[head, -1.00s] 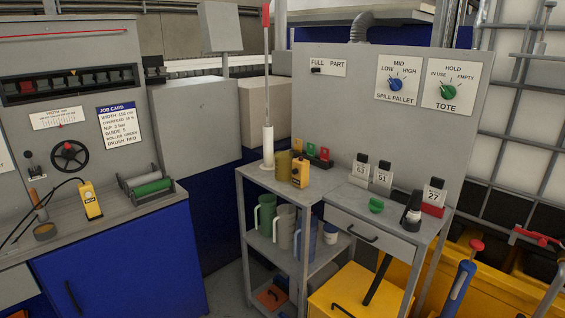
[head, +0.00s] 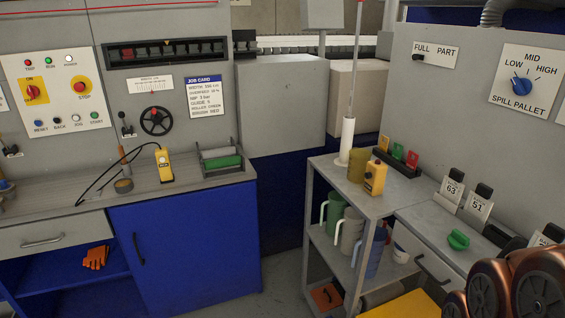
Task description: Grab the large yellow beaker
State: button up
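A mustard-yellow beaker (head: 356,168) stands upright on the top of the grey shelf cart (head: 330,164), near its back left part. A yellow handheld device (head: 375,178) stands just in front of it and to the right, hiding part of its side. A green jug (head: 334,212), a grey jug (head: 351,232) and a blue jug (head: 375,254) stand on the shelf below. Copper-brown links of my arm show at the bottom right. My gripper itself is not in view, so its state is hidden.
A white post (head: 347,142) rises behind the beaker. Red, green and yellow tags (head: 398,152) stand to its right. Open floor lies between the blue cabinet (head: 185,245) and the cart.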

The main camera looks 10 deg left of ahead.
aim_at(358, 158)
jog(key=u, duration=0.9)
jog(key=i, duration=0.95)
jog(key=u, duration=0.6)
